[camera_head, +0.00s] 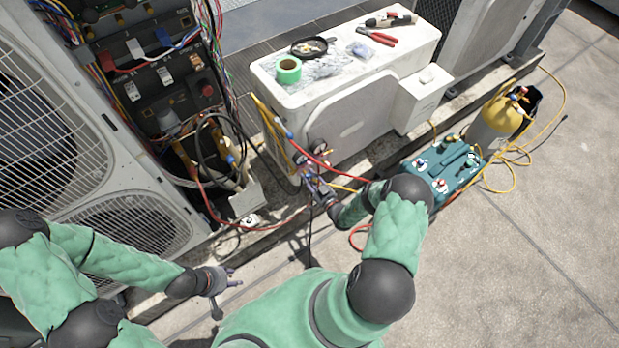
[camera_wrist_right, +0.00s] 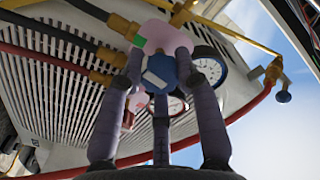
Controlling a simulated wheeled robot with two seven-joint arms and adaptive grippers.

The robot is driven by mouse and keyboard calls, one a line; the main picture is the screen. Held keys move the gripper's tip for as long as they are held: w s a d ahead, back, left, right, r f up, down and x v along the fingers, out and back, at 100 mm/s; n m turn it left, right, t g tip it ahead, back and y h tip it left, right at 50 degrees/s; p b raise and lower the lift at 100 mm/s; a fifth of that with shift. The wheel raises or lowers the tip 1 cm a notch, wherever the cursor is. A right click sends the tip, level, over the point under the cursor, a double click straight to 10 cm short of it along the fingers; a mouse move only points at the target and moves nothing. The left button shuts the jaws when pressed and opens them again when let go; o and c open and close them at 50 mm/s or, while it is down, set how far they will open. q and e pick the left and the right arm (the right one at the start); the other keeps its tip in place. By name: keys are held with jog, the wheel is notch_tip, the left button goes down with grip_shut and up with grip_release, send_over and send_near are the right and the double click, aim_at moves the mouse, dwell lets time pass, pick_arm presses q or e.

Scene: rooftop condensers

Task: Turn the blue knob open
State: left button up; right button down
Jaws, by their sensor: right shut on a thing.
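In the right wrist view, the blue knob (camera_wrist_right: 161,71) sits on a manifold with round gauges (camera_wrist_right: 209,68) beside it. My right gripper (camera_wrist_right: 160,62) has its purple fingers closed around the knob, which partly hides it. In the head view, the gauge manifold (camera_head: 316,151) hangs at the near corner of the white condenser, and my right gripper (camera_head: 316,187) is at its lower side. The knob is too small to make out there. My left gripper (camera_head: 228,283) is open and empty, low over the ground, well apart from the manifold.
Red and yellow hoses run around the manifold. The white condenser (camera_head: 345,100) carries green tape (camera_head: 288,69), a black pan (camera_head: 309,47) and red pliers (camera_head: 377,37). A teal machine (camera_head: 441,171) and a yellow-topped cylinder (camera_head: 498,118) stand at right. An open wiring cabinet (camera_head: 150,70) is at left.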

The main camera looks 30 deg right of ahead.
jog(key=c, duration=0.9)
grip_release()
jog(key=shift+w+d+r, duration=0.1)
jog(key=shift+d+r, duration=0.2)
jog(key=shift+a+f, duration=0.1)
jog(key=shift+a, duration=0.1)
jog(key=s+d, duration=0.1)
jog(key=s, duration=1.1)
jog(key=shift+a, duration=0.1)
